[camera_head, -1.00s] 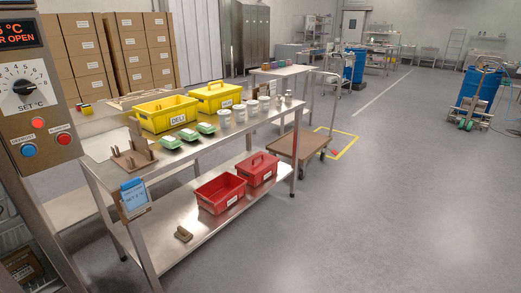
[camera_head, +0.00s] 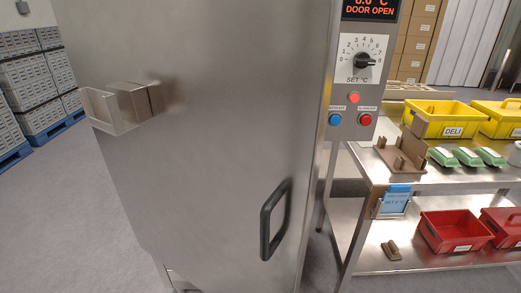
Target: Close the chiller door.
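The chiller door (camera_head: 205,130) is a large brushed-steel panel filling the left and middle of the head view. A dark upright bar handle (camera_head: 274,220) is on it, low near its right edge. The display (camera_head: 371,9) to the right reads "DOOR OPEN". The door's right edge stands beside the control panel (camera_head: 357,75); how wide the gap is I cannot tell. A beige bracket with a metal block (camera_head: 130,105) sticks out at the door's left side.
A steel table (camera_head: 440,180) stands to the right with yellow bins (camera_head: 452,120), green-lidded packs (camera_head: 467,157) and red bins (camera_head: 452,232) on its two levels. Grey crates on blue pallets (camera_head: 38,85) are at far left. The floor (camera_head: 65,210) left of the door is clear.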

